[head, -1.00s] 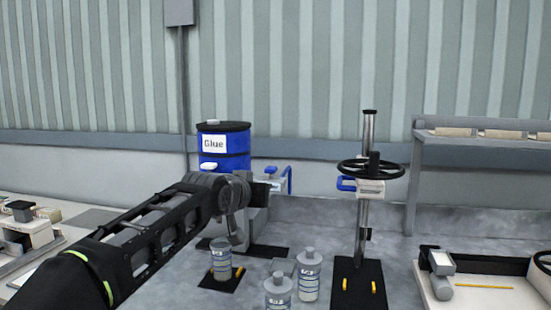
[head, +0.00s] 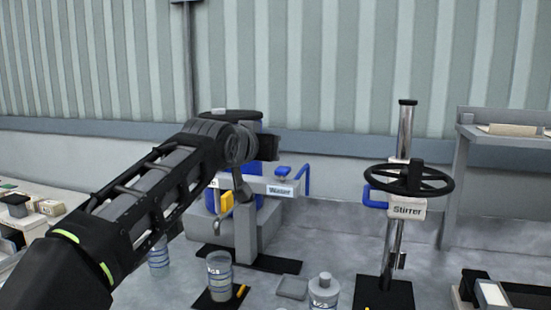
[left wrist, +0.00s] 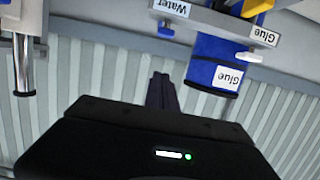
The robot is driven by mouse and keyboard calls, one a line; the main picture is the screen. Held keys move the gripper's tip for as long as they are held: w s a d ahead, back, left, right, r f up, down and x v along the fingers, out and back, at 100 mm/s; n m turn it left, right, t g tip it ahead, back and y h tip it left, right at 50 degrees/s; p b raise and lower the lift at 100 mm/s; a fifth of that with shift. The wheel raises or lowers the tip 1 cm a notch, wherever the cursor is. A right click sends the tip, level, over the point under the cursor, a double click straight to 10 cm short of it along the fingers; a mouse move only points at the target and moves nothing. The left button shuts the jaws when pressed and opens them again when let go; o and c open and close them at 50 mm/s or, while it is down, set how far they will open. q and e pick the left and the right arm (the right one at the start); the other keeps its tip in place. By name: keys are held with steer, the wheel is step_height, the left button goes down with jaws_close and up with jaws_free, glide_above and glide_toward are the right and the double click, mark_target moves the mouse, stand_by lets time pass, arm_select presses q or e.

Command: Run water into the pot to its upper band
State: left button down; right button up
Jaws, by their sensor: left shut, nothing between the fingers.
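A clear open pot (head: 220,277) with blue bands stands upright on a black mat at bottom centre. I cannot make out a water level in it. The Water tap block (head: 279,190), with a blue handle (head: 306,180) at its right, is behind and above it; its Water label (left wrist: 170,7) appears upside down in the left wrist view. My left gripper (head: 268,147) is shut and empty, above and slightly left of the Water label in the picture. Its fingers (left wrist: 162,92) point toward the wall in the left wrist view. My right gripper is out of view.
A blue Glue drum (left wrist: 215,75) stands behind the taps, with a yellow handle (head: 226,203) nearby. The Stirrer (head: 407,208), with a black wheel, and a grey shelf (head: 500,138) are at right.

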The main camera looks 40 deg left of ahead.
arm_select(q)
steer(key=p, duration=0.2)
glide_above(283, 171)
steer(key=s, duration=0.1)
step_height(283, 171, down, 2)
steer(key=f, duration=0.2)
steer(key=shift+w+a+f, duration=0.2)
steer(key=shift+a+f, duration=0.2)
steer(key=shift+f, duration=0.75)
steer(key=shift+d+f, duration=0.1)
